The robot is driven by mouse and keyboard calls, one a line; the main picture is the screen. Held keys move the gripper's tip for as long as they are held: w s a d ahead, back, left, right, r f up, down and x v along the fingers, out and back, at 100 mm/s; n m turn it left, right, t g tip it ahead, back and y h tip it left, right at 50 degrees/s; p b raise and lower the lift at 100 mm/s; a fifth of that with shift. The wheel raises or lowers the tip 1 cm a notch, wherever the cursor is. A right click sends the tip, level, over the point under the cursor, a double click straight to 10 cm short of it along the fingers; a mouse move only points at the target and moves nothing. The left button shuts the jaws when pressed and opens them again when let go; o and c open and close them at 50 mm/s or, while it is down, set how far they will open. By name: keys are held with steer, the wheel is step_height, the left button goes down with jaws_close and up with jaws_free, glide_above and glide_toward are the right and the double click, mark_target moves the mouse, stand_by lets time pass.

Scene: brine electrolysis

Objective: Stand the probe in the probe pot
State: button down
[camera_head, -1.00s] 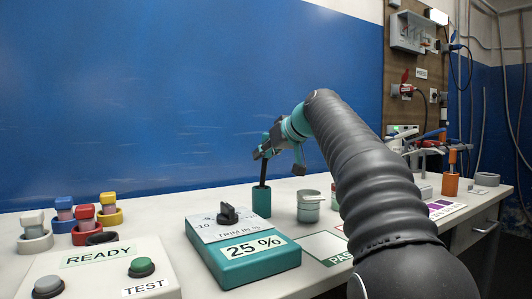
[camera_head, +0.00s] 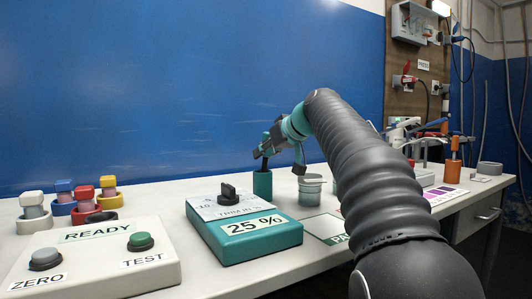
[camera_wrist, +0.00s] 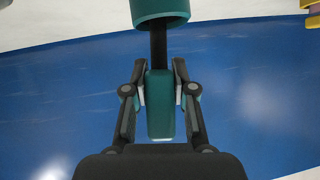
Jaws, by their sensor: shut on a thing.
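The probe has a teal handle (camera_wrist: 160,105) and a thin black shaft (camera_wrist: 158,45). My gripper (camera_wrist: 161,92) is shut on the handle, with one finger on each side. In the wrist view the shaft runs up to the mouth of the teal probe pot (camera_wrist: 160,8), which is cut off by the top edge. In the head view my gripper (camera_head: 265,148) is just above the pot (camera_head: 262,184), and the short dark shaft (camera_head: 264,164) enters the pot's top. The pot stands upright on the bench. The shaft's lower end is hidden inside the pot.
A grey-green cup (camera_head: 311,187) stands close right of the pot. The teal trim box (camera_head: 245,230) is in front of it. A button panel (camera_head: 90,260) and several coloured-capped pieces (camera_head: 85,200) are at left. The blue wall (camera_head: 150,90) rises behind.

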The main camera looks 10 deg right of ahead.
steer(key=c, duration=0.9)
jaws_free()
steer(key=shift+o, duration=0.2)
steer(key=v, duration=1.2)
steer(key=shift+d, duration=0.1)
